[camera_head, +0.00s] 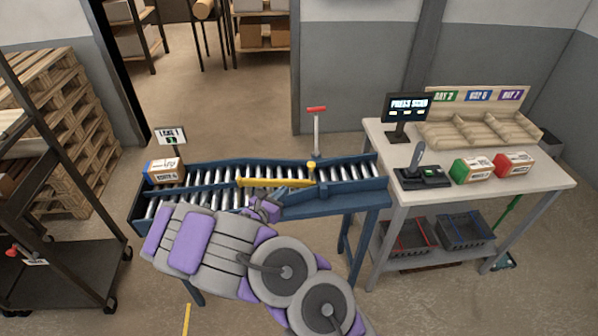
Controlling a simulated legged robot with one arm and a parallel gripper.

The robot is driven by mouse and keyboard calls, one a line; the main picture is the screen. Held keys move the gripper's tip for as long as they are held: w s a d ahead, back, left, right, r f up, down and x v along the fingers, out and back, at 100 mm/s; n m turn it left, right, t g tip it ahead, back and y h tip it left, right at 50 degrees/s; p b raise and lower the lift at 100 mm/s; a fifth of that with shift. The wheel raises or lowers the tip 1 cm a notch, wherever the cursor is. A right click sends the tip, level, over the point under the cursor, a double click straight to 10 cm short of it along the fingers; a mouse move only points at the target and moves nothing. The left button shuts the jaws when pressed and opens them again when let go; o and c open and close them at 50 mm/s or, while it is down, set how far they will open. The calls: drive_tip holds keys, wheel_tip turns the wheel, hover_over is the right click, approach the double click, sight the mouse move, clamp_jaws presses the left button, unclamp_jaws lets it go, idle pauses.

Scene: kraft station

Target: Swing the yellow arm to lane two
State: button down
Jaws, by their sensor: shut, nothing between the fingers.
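The yellow arm (275,183) lies across the middle of the blue roller conveyor (352,186). It runs nearly level from a yellow post at its right end to a free tip on the left. My gripper (268,206) is shut and empty, just below the middle of the yellow arm in the picture. I cannot tell whether it touches the arm. A small sign (171,136) that seems to read lane 1 stands at the far left end of the conveyor. A blue rail divides the conveyor's left part into two lanes. No lane two sign is readable.
A labelled box (164,171) sits on the far lane's left end. A red-topped post (316,130) stands behind the conveyor. At right, a table (540,182) holds a screen (407,106), a lever box (421,177), and green (474,170) and red (514,164) boxes.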

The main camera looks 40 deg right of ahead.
drive_tip(key=shift+d, duration=0.25)
drive_tip(key=shift+w+d, duration=0.1)
drive_tip(key=b, duration=0.3)
approach(309, 167)
drive_tip(key=x, duration=0.5)
drive_tip(key=shift+d+f, duration=0.15)
drive_tip(key=shift+f, duration=0.1)
drive_tip(key=shift+w+d, duration=0.3)
drive_tip(key=shift+d, duration=0.35)
drive_tip(key=shift+d, duration=0.2)
